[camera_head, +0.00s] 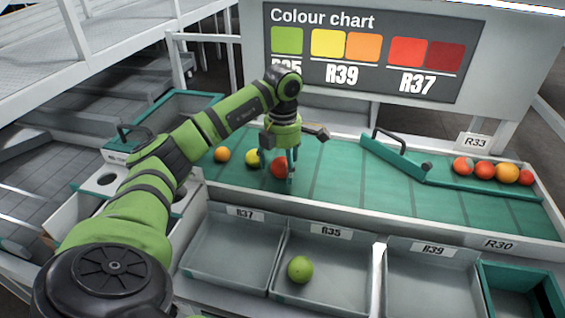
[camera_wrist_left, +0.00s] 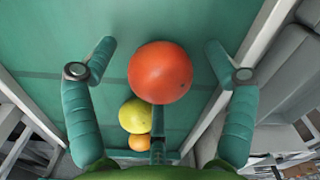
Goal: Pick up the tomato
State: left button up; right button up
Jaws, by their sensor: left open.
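A red tomato (camera_head: 279,168) lies on the green belt (camera_head: 335,180), below the colour chart. My left gripper (camera_head: 280,160) points down over it, open, with one finger on either side. In the left wrist view the red tomato (camera_wrist_left: 160,72) sits between the spread fingers of the left gripper (camera_wrist_left: 160,57), with a gap to each finger. A yellow tomato (camera_head: 253,157) and an orange one (camera_head: 222,155) lie to its left on the belt. My right gripper is not in view.
Trays labelled R37 (camera_head: 225,262), R35 (camera_head: 345,290) and R39 (camera_head: 430,290) stand in front of the belt. The R35 tray holds a green tomato (camera_head: 300,269); the other two look empty. A green barrier (camera_head: 395,160) with a handle crosses the belt, with several tomatoes beyond it.

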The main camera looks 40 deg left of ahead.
pick_arm(q)
jog(key=c, duration=0.9)
